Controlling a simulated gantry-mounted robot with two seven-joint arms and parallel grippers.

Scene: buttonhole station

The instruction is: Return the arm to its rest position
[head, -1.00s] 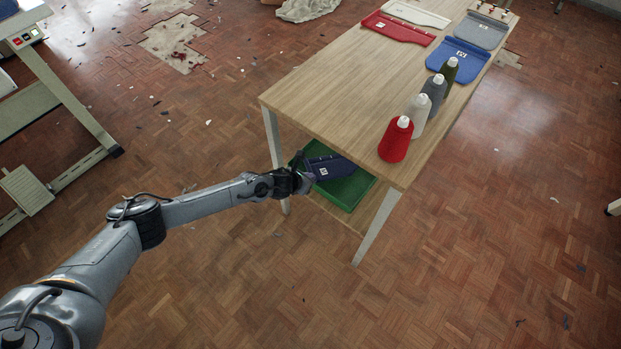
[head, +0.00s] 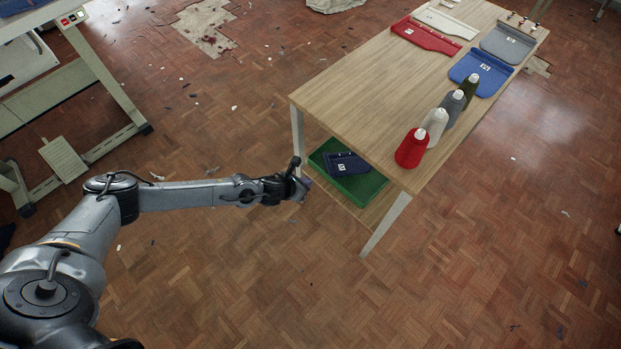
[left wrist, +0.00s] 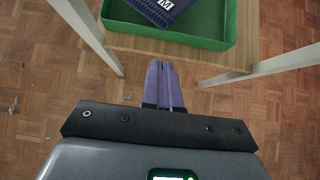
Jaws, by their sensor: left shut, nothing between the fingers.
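My left gripper (head: 300,188) is just outside the near left side of the wooden table, low, by its left front leg. In the left wrist view its purple fingers (left wrist: 163,84) are together with nothing between them. They point toward the green tray (left wrist: 200,42) and are apart from it. A dark blue fabric piece with a white label (head: 345,164) lies in the green tray (head: 362,190) on the table's lower shelf. My right gripper is not in view.
The wooden table (head: 350,85) carries red, white, grey and dark green thread cones, with the red cone (head: 412,150) nearest, and several flat fabric pieces. Its legs (head: 386,224) stand close to my gripper. A sewing station (head: 95,85) stands at the left. The floor between is open.

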